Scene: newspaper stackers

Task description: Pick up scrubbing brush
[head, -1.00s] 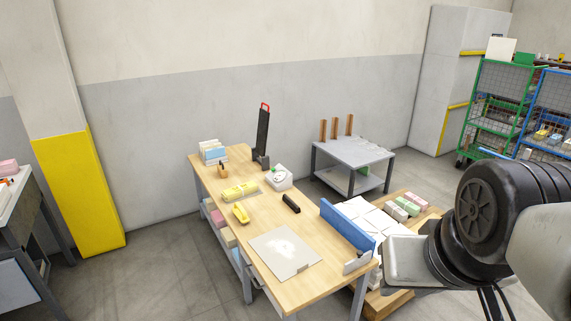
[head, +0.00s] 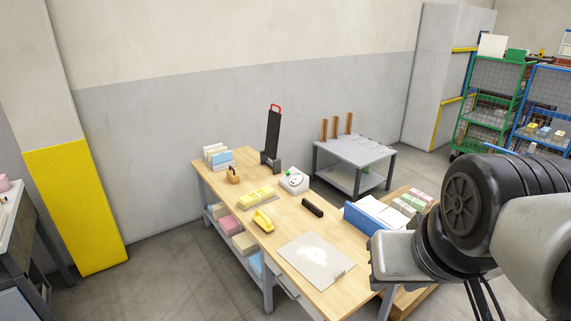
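A yellow handled object (head: 263,220), which looks like the scrubbing brush, lies near the front left edge of the wooden table (head: 327,229). It is small here, and its bristles cannot be made out. My arm fills the right side of the head view, in front of the table's right end. My gripper's fingers do not show, and nothing touches the yellow object.
Near the yellow object are a yellow bundle (head: 257,197), a black bar (head: 313,208), a white device (head: 294,180) and a flat grey plate (head: 315,260). A tall black stand (head: 273,135) rises behind. Grey floor (head: 175,270) lies open at left.

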